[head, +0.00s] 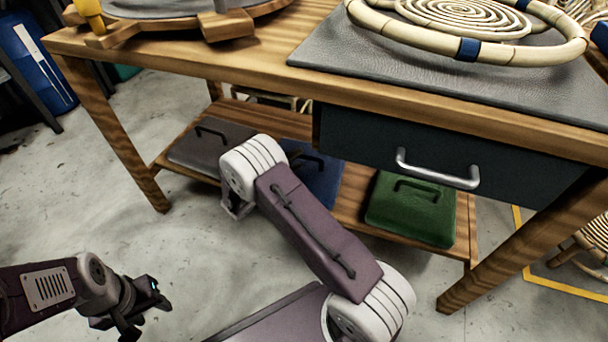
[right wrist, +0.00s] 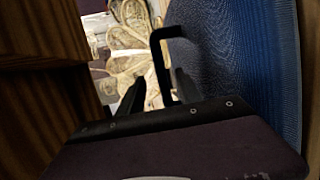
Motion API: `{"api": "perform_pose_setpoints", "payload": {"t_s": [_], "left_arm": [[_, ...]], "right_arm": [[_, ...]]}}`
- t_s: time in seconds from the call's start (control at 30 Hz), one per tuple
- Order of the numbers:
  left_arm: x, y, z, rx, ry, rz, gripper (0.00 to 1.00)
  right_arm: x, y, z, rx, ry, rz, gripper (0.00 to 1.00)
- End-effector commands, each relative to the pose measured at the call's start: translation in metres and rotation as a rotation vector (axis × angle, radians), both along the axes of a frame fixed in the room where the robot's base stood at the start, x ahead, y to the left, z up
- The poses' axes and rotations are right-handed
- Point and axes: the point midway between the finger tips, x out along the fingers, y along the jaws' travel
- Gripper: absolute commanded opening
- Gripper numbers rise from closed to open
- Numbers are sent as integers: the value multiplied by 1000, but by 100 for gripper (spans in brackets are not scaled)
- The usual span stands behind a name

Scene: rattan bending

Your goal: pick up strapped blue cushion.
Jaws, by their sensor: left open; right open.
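The blue cushion (head: 325,187) lies on the table's lower shelf, between a grey and a green one. My right arm covers much of it in the head view. In the right wrist view the blue cushion (right wrist: 235,60) fills the right side, and its black strap (right wrist: 157,60) stands out from it to the left. My right gripper (right wrist: 161,88) is open, with its fingers on either side of the strap; I cannot tell whether they touch it. The right gripper is hidden in the head view. My left gripper (head: 145,302) is open and empty, low over the floor at the left.
A grey cushion (head: 205,148) and a green cushion (head: 415,212), both with handles, share the wooden shelf (head: 350,205). A dark drawer (head: 440,150) with a metal handle hangs above. The tabletop (head: 170,38) and its legs frame the shelf.

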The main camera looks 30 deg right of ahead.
Motion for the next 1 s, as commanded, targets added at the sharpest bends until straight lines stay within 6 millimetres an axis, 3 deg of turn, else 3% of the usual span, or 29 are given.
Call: {"api": "perform_pose_setpoints", "payload": {"t_s": [0.03,0.1,0.23,0.47,0.63,1.0], "left_arm": [[0,0,-21,0,1,0,45],[0,0,-32,0,1,0,45],[0,0,-39,0,1,0,45],[0,0,-37,0,1,0,45],[0,0,-37,0,1,0,45],[0,0,-37,0,1,0,45]], "right_arm": [[2,-10,-14,-1,-2,-4,42],[6,-20,-16,1,-2,-4,42],[14,-35,-14,0,0,-3,42],[15,-37,-11,-1,2,-1,42],[15,-37,-11,-1,2,-1,0],[15,-37,-11,-1,1,-1,0]]}}
